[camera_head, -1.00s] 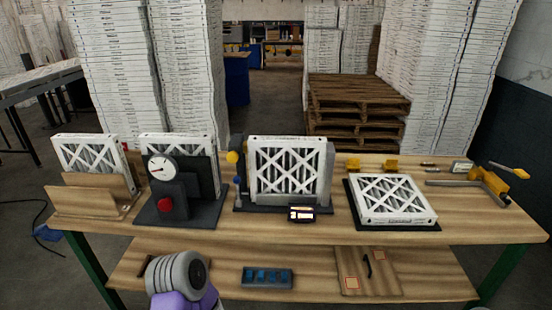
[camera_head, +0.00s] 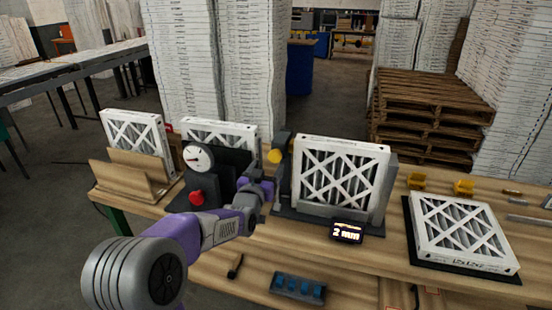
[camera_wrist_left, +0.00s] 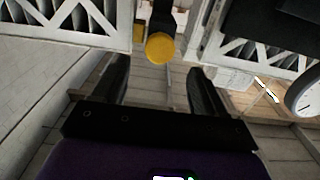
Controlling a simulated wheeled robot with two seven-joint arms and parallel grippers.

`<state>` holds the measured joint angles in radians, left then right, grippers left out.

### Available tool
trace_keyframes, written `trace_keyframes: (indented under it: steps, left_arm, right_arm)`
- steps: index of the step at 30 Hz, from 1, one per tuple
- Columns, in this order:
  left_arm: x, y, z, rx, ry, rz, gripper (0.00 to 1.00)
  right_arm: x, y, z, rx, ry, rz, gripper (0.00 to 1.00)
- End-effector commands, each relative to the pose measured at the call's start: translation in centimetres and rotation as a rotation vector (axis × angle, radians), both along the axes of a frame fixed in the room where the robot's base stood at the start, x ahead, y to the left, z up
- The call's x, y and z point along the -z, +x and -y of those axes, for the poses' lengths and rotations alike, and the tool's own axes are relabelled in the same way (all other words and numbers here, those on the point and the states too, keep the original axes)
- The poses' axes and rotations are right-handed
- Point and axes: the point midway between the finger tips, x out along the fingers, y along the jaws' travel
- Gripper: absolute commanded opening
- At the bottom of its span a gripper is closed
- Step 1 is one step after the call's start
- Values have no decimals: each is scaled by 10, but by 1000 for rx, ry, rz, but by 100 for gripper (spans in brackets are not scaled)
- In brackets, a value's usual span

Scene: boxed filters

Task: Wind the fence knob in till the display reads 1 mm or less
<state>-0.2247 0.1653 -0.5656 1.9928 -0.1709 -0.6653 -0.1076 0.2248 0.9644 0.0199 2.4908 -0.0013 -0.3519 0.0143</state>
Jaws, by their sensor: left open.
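The display (camera_head: 347,232) at the foot of the middle fixture reads 2 mm. A white boxed filter (camera_head: 340,175) stands upright in that fixture, with a grey fence plate (camera_head: 388,190) at its right edge. A round yellow knob (camera_head: 274,156) sits on the fixture's left side; I cannot tell whether it is the fence knob. My left gripper (camera_head: 266,188) is just left of the fixture, below the yellow knob in the picture. In the left wrist view its fingers (camera_wrist_left: 160,88) are open and empty, and the yellow knob (camera_wrist_left: 160,47) shows beyond their gap. My right gripper is not in view.
A dial gauge (camera_head: 198,157) with a red button (camera_head: 196,198) stands left of my gripper. A wooden rack (camera_head: 130,175) holds a filter at far left. Another filter (camera_head: 462,232) lies flat on the right. A blue tray (camera_head: 298,288) is on the lower shelf.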

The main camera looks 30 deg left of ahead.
Motion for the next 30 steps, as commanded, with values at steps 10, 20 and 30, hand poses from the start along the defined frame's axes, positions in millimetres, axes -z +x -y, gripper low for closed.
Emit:
trace_keyframes:
  steps: [10, 20, 30]
  left_arm:
    - [2, 48, -11, 1, 3, -6, 71]
    - [2, 62, -14, 1, 0, -5, 71]
    - [2, 62, -14, 2, 0, -5, 45]
  right_arm:
    - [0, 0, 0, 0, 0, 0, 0]
    - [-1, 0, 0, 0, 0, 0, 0]
    - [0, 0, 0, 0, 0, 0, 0]
